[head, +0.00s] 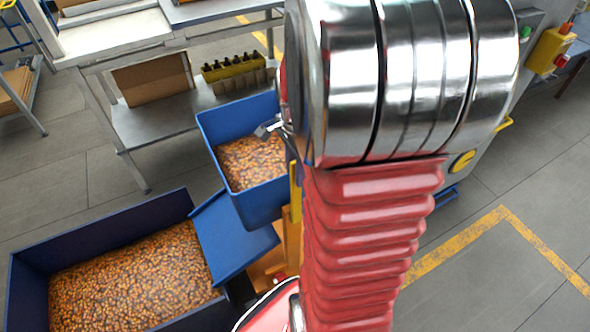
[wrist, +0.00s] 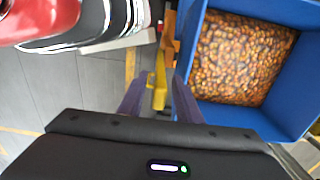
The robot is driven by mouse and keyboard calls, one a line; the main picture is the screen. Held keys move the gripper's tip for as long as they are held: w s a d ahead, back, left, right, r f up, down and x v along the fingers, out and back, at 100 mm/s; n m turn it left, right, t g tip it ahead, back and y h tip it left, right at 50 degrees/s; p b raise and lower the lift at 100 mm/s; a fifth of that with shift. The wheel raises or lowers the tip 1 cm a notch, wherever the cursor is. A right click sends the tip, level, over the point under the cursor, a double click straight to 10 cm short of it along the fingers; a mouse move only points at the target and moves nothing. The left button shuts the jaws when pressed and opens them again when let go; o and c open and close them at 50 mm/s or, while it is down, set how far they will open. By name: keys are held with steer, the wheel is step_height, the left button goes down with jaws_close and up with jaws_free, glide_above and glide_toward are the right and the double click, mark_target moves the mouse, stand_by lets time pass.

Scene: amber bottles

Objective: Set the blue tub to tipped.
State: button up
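The blue tub (head: 262,207) stands in the middle of the head view, holding many small amber pieces. It looks roughly upright, not clearly tilted. In the wrist view the blue tub (wrist: 246,117) is at the right, beside my gripper. A yellow handle (wrist: 160,88) sits beside the tub; in the head view a yellow upright part (head: 295,190) shows at the tub's right side. My gripper (wrist: 160,100) is open, its two dark fingers apart on either side of the yellow handle, with gaps showing. My arm hides much of this area in the head view.
A larger blue bin (head: 98,219) with amber pieces lies at lower left, with a sloped blue plate (head: 232,240) between it and the tub. A metal workbench (head: 150,122) with a cardboard box (head: 153,80) and bottle crate (head: 238,76) stands behind. Floor is open at right.

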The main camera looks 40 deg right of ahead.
steer(key=shift+c, duration=0.2)
jaws_close()
